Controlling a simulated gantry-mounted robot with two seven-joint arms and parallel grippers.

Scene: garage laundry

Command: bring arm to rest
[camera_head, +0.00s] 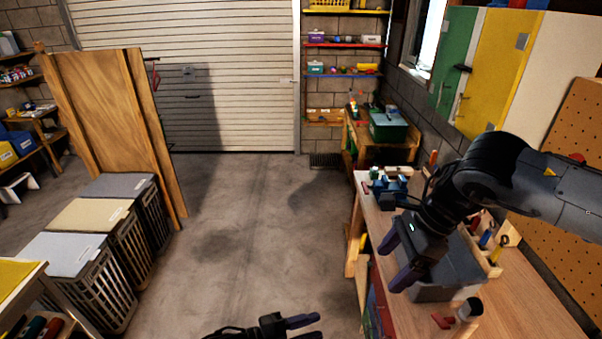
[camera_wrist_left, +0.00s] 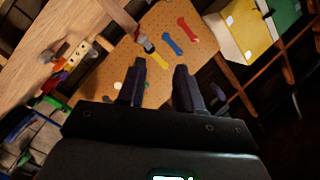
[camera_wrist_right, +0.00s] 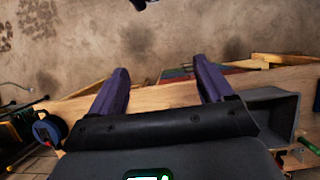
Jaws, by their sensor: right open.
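My right arm comes in from the right in the head view, and its gripper (camera_head: 388,268) hangs over the left edge of the workbench (camera_head: 525,300), beside a grey bin (camera_head: 462,262). Its two purple fingers are apart with nothing between them, as the right wrist view (camera_wrist_right: 162,80) also shows. My left gripper (camera_head: 318,328) is low in the head view, over the floor left of the workbench, partly cut off by the bottom edge. In the left wrist view its fingers (camera_wrist_left: 160,70) are apart and empty, with a pegboard (camera_wrist_left: 165,50) beyond.
A blue vise (camera_head: 390,188) and a tool rack (camera_head: 490,245) stand on the workbench. A red-handled object (camera_head: 458,313) lies near the front. Lidded hampers (camera_head: 85,225) and a wooden panel (camera_head: 110,110) stand at left. The middle floor (camera_head: 240,220) is clear.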

